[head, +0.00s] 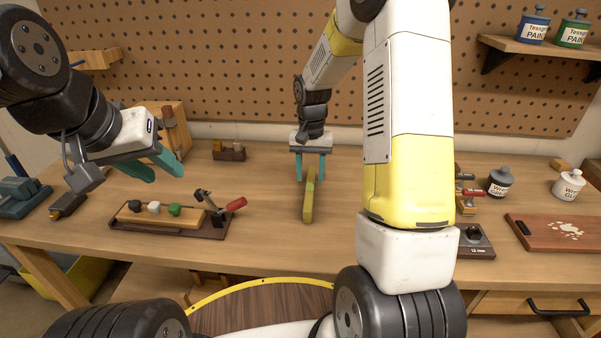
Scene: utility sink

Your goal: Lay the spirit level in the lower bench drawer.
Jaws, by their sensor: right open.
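The spirit level (309,205), a narrow olive-yellow bar, is at the middle of the workbench, its near end towards me. My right gripper (310,172) points down over its far end, with teal fingers apart on either side of the bar. I cannot tell whether they touch it. My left gripper (160,173) is open and empty above the left part of the bench. A wooden drawer front (510,304) with a black handle shows under the bench top at the lower right. It looks shut; I cannot tell whether it is the lower drawer.
A dark tray (190,229) with a wooden block and a red-handled tool lies left of the level. A cutting board (562,232), a white glue pot (569,185) and a dark pot (500,182) stand at the right. Pegboard closes off the back. Bench space around the level is clear.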

